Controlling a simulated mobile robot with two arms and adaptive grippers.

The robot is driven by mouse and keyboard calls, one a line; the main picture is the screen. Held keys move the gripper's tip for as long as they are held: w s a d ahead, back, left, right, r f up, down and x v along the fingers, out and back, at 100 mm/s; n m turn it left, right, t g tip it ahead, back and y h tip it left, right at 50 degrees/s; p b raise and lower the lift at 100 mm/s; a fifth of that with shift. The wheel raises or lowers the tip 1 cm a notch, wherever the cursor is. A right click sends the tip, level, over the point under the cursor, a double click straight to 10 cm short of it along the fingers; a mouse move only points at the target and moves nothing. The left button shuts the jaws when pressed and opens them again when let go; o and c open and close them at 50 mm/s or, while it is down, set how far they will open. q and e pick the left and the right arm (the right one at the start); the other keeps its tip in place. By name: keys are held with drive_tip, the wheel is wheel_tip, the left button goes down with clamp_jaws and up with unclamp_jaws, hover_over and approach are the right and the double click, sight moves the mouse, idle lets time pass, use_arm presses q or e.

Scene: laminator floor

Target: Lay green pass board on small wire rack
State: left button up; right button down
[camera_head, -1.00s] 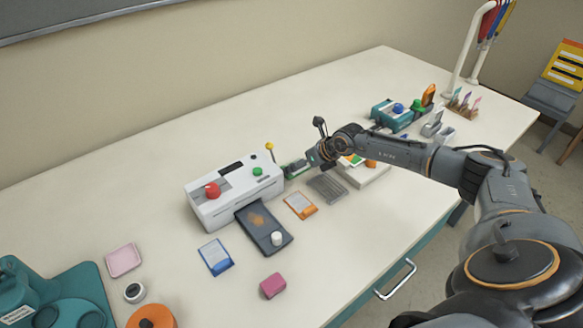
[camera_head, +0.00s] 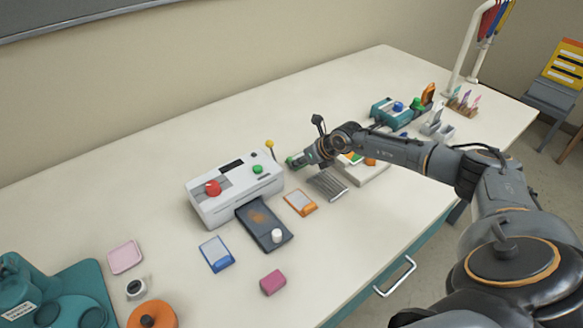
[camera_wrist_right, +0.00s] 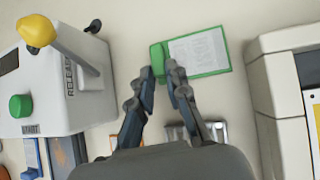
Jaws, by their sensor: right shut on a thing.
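The green pass board (camera_wrist_right: 205,52) has a green frame, a pale printed sheet and a thick green end. My right gripper (camera_wrist_right: 163,74) is shut on it at that green end, with the sheet reaching away to the right. In the head view the board's green edge (camera_head: 292,161) shows at the tip of my right gripper (camera_head: 301,161), above the table beside the white machine; most of it is hidden. The small wire rack (camera_head: 328,185) lies on the table just below the gripper. Part of it shows behind the fingers in the wrist view (camera_wrist_right: 214,132). My left gripper is not in view.
The white machine (camera_head: 222,197) with red and green knobs and a yellow-tipped lever (camera_head: 269,144) stands close left of the gripper. An orange-framed card (camera_head: 300,203) lies left of the rack. A pale box (camera_head: 370,174) stands right of it.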

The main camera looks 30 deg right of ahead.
drive_tip(key=shift+s+d+f, duration=0.1)
drive_tip(key=shift+s+f, duration=0.05)
drive_tip(key=shift+f, duration=0.05)
